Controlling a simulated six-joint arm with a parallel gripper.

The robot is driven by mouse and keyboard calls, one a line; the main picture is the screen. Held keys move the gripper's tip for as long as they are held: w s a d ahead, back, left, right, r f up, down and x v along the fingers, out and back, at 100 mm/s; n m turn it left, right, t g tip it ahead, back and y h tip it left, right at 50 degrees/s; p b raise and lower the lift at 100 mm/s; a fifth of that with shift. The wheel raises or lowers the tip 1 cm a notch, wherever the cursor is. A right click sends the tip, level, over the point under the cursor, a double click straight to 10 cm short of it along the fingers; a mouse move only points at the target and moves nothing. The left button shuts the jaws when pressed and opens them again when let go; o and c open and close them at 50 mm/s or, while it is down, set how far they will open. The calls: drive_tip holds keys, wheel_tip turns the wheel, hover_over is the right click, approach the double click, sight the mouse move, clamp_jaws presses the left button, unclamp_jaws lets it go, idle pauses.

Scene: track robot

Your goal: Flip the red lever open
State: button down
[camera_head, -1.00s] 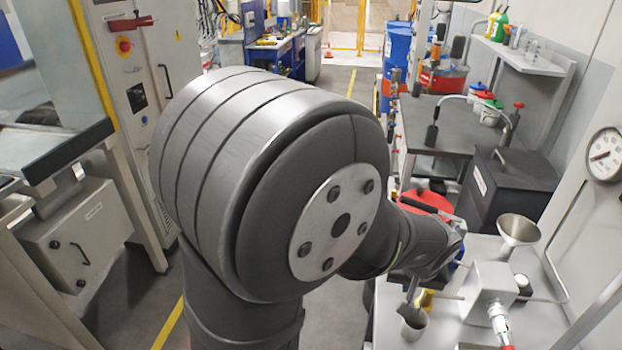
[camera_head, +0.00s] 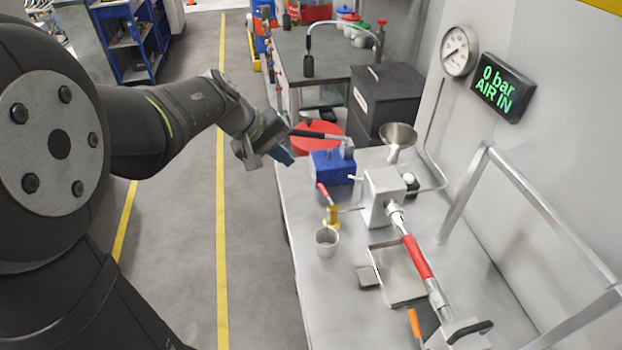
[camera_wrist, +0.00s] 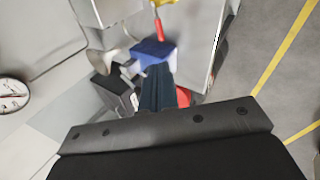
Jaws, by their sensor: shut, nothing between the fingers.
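A small red lever (camera_head: 322,191) stands tilted on a brass valve (camera_head: 332,215) above a grey cup (camera_head: 327,240), beside a blue box (camera_head: 330,166). The red lever also shows in the wrist view (camera_wrist: 157,22), beyond the blue box (camera_wrist: 151,53). My gripper (camera_head: 285,156) is shut and empty near the bench's left edge, left of the blue box and apart from the red lever. In the wrist view its dark blue fingers (camera_wrist: 157,88) are together, pointing toward the blue box; whether they touch it I cannot tell.
A larger red-sleeved bar (camera_head: 417,257) slopes across the bench from a grey block (camera_head: 382,197). A funnel (camera_head: 398,138) and a metal tray (camera_head: 400,275) stand nearby. A display (camera_head: 502,88) reads "0 bar AIR IN". The aisle floor (camera_head: 250,250) left of the bench is clear.

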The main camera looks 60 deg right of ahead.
sight(323, 192)
drive_tip(key=x, duration=1.3)
drive_tip(key=shift+d+f, duration=0.15)
drive_tip(key=shift+f, duration=0.25)
drive_tip(key=shift+s+d+f+m, duration=0.2)
drive_tip(key=shift+d+f+m, duration=0.1)
drive_tip(key=shift+d+m, duration=0.2)
drive_tip(key=shift+s+d+g+y, duration=0.2)
drive_tip(key=shift+s+g+y, duration=0.05)
drive_tip(key=shift+g+y, duration=0.05)
drive_tip(key=shift+a+f, duration=0.1)
drive_tip(key=shift+a+f, duration=0.1)
drive_tip(key=shift+a, duration=0.55)
drive_tip(key=w+d+v, duration=0.1)
drive_tip(key=v, duration=1.3)
drive_tip(key=shift+r, duration=0.3)
drive_tip(key=shift+d, duration=0.1)
